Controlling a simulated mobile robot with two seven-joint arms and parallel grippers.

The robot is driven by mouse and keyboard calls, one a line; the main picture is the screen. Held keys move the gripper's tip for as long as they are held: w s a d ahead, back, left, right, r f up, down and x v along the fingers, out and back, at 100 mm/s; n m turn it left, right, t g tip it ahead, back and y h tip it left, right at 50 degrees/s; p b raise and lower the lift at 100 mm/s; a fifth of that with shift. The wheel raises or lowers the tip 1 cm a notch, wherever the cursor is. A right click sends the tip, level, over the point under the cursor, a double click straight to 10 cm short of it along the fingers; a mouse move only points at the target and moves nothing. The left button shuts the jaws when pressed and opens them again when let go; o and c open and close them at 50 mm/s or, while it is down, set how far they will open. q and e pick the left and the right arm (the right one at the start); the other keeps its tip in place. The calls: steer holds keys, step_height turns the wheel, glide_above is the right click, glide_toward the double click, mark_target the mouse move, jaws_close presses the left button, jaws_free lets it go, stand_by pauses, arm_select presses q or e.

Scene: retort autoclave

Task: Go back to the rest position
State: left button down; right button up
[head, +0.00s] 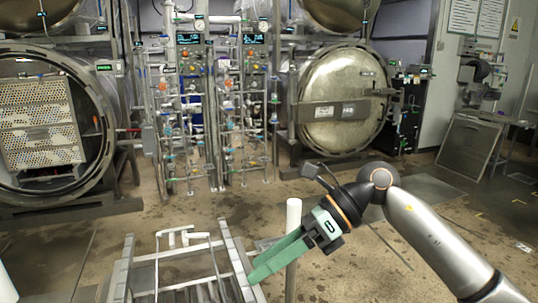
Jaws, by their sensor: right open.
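My right gripper (262,262) has green fingers and comes in from the right on a silver and black arm. It is held out in front of me, pointing down and to the left, beside a metal frame (233,262) at the bottom of the head view. Its fingers look close together from this angle, and I see nothing held between them. Whether the fingers touch the frame I cannot tell. My left gripper is not in view.
An open retort (97,100) with a perforated basket (38,122) stands at the left. A closed round retort door (341,97) is right of the centre. Pipes and valves (205,110) run between them. A white post (293,215) rises behind my right gripper. The wet floor is mostly clear.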

steer(key=s+a+r+m+t+y+p, duration=0.15)
steer(key=a+m+y, duration=0.25)
steer(key=m+y, duration=0.5)
steer(key=w+d+f+m+t+h+p, duration=0.15)
steer(key=d+f+m+t+h, duration=0.3)
steer(key=m, duration=0.45)
steer(key=w+d+f+m+t+h, duration=0.25)
steer(key=f+m+t, duration=0.25)
steer(key=m+t, duration=0.35)
steer(key=w+d+f+m+t+h+p, duration=0.1)
steer(key=d+f+m+t+h, duration=0.1)
steer(key=d+f+m+t, duration=0.6)
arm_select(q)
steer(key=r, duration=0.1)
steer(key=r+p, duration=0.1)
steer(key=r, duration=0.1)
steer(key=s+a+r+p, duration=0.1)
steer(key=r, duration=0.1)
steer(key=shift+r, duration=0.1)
arm_select(e)
steer(key=s+d+f+m+g+h, duration=0.3)
steer(key=s+f+m, duration=0.4)
steer(key=s+f, duration=0.3)
steer(key=s+d+f+m+g+h, duration=0.3)
steer(key=s+f+m+g+h, duration=0.2)
steer(key=s+f, duration=0.5)
steer(key=shift+s+f+m+g+h, duration=0.15)
steer(key=shift+f+m+g+h, duration=0.35)
steer(key=shift+m+g, duration=0.7)
